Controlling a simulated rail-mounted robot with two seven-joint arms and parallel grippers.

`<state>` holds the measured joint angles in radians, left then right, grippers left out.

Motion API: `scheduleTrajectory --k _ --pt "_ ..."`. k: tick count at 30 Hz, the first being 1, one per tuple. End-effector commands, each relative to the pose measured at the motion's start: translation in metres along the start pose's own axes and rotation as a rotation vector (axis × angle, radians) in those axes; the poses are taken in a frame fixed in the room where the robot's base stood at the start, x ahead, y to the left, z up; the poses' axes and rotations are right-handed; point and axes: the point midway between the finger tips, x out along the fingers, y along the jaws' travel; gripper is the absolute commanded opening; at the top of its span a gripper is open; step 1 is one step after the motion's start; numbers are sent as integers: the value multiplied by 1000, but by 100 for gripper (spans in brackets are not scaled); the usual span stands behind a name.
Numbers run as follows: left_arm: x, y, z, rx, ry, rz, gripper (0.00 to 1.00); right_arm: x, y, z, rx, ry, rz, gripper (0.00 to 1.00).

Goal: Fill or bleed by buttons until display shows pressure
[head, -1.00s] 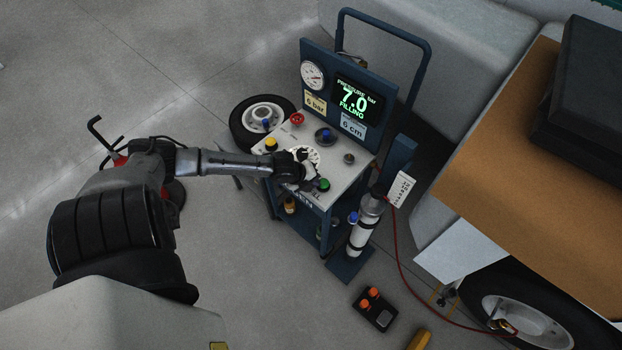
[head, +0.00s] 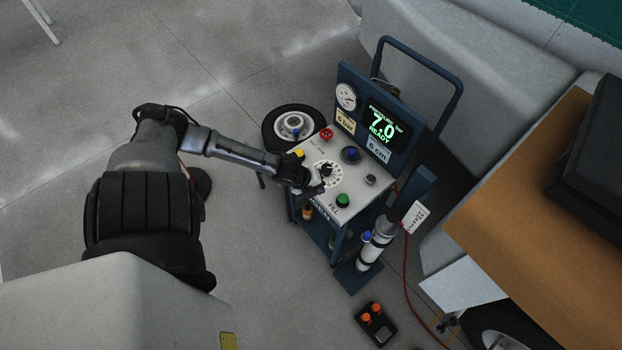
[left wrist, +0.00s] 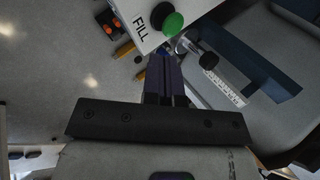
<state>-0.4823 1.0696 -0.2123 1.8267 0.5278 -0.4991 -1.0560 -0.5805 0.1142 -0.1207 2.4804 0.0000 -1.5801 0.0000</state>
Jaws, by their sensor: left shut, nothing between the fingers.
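The blue service cart carries a display (head: 384,124) that reads pressure 7.0 bar and READY in green. A tag on its panel (head: 345,121) reads 6 bar, another (head: 378,150) 6 cm. The green button (head: 343,200) sits at the panel's front corner beside the word FILL; it also shows in the left wrist view (left wrist: 173,22). My right gripper is out of view.
The cart top (head: 322,207) also holds a black-knobbed dial (head: 326,171), a red handwheel (head: 326,134) and a blue knob (head: 351,154). A gas bottle (head: 372,249) with a red hose stands at right. A wheel (head: 292,129) lies behind.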

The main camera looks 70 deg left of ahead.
Motion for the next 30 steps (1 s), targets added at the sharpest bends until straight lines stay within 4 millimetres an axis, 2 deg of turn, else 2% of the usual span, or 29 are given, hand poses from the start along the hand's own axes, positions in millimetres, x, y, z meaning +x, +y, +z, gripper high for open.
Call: scheduleTrajectory --k 3,10,30 --pt "-19 -1 0 3 1 2 0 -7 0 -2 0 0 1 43" --pt "-36 -1 0 0 0 0 0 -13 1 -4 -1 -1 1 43" --pt "-42 -1 0 0 0 -2 0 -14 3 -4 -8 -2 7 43"
